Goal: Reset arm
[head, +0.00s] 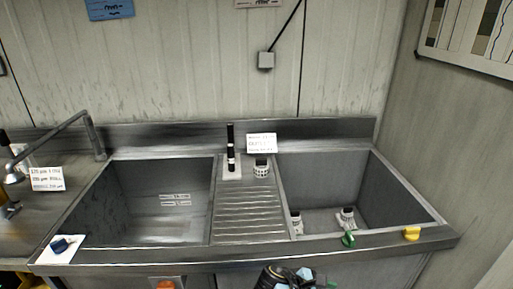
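Neither of my grippers shows in the head view, and no arm comes in from the left or the right. A steel double sink unit (150,257) stands in front of me. Its left basin (140,205) has two small pale labelled strips inside. Its right basin (345,185) holds two small whitish fittings (347,217) near the front. A ribbed drainboard (250,215) lies between the basins. A black upright tool (231,150) and a pale round cup-like piece (261,167) stand at its back.
A green piece (348,239) and a yellow piece (411,234) sit on the front rim. A blue item lies on white paper (58,249) at the front left. A bent tap (92,135) rises at the left. Dark and light-blue items (285,278) are cut off below.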

